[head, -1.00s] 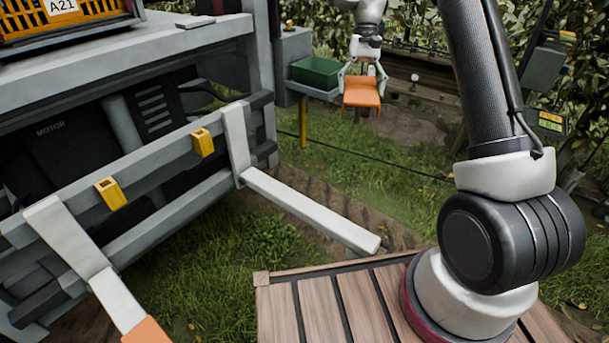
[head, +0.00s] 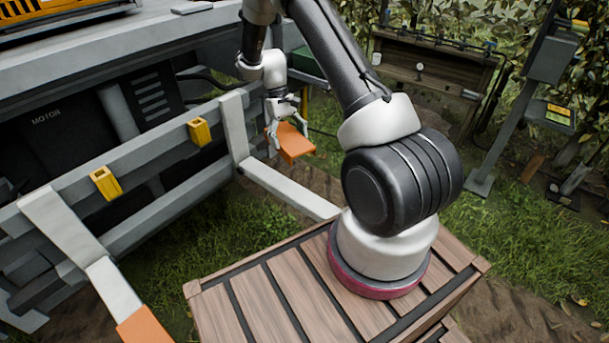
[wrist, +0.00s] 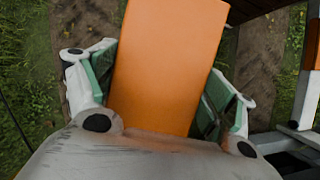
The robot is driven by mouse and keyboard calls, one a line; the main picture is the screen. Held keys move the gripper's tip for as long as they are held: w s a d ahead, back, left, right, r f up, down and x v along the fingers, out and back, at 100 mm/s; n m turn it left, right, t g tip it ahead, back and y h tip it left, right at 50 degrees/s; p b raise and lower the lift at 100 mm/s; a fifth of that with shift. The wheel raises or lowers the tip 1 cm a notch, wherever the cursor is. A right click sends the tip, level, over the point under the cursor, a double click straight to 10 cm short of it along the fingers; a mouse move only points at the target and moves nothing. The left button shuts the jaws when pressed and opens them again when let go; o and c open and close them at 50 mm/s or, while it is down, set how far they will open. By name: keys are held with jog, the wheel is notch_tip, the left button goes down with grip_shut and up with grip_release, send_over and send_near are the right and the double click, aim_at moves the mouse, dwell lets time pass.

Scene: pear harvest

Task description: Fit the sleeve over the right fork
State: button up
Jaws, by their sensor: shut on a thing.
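My gripper (head: 284,126) is shut on an orange sleeve (head: 294,146), a flat box shape held by its sides. In the wrist view the sleeve (wrist: 168,65) sits between the two green-padded fingers (wrist: 160,100). The right fork (head: 285,190) is a bare grey-white bar reaching out from the lift frame. The sleeve is held above and beyond it in the head view, apart from it and tilted in the picture. The left fork (head: 112,287) has an orange sleeve (head: 146,328) on its end. The right fork is not clearly seen in the wrist view.
The grey machine frame (head: 70,190) with two yellow brackets (head: 105,183) stands at the left. My wooden-slatted deck (head: 270,300) is close below the right fork's tip. A green bin (head: 305,64) is partly hidden behind my arm. Grass lies open between the forks.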

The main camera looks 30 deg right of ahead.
aim_at(309, 199)
jog(key=shift+s+d+f+n+h, duration=0.25)
jog(key=shift+s+d+f+n, duration=0.65)
jog(key=shift+f, duration=2.9)
jog(key=shift+s+d+f+n+h, duration=0.25)
jog(key=shift+s+f, duration=1.25)
jog(key=shift+f, duration=2.25)
jog(key=shift+s+d+f+n+h, duration=0.2)
jog(key=shift+s+d+f+n, duration=0.7)
jog(key=shift+f, duration=2.9)
jog(key=shift+s+a+m, duration=0.25)
jog(key=shift+s+a, duration=0.05)
jog(key=shift+a, duration=0.2)
jog(key=o, duration=1)
jog(key=shift+o, duration=0.2)
jog(key=shift+r, duration=3.5)
